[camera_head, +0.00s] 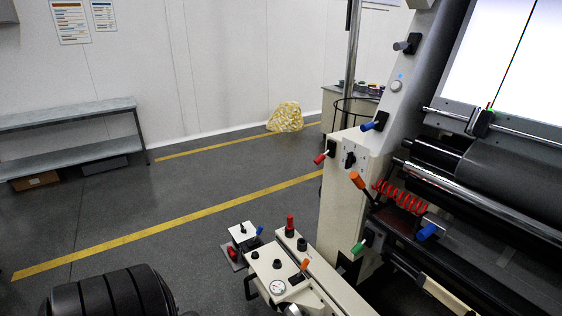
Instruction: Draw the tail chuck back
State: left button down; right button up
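A large inspection machine (348,200) with a cream side frame fills the right of the head view. A low cream unit (268,271) at bottom centre carries a round gauge (278,287), a red-topped handle (290,226) and an orange-tipped lever (304,266). Other levers on the machine have an orange grip (357,180), a green grip (359,247) and a blue grip (427,232). I cannot tell which part is the tail chuck. Neither of my grippers is in view.
A dark roller (515,165) runs below a bright backlit panel (505,40). A small white-topped unit (242,235) stands left of the cream unit. A grey shelf bench (70,115) and a yellowish bag (285,116) are by the wall. The floor at centre left is clear.

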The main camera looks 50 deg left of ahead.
aim_at(275, 275)
jog(key=u, duration=3.6)
jog(key=i, duration=0.75)
jog(key=z, duration=2.5)
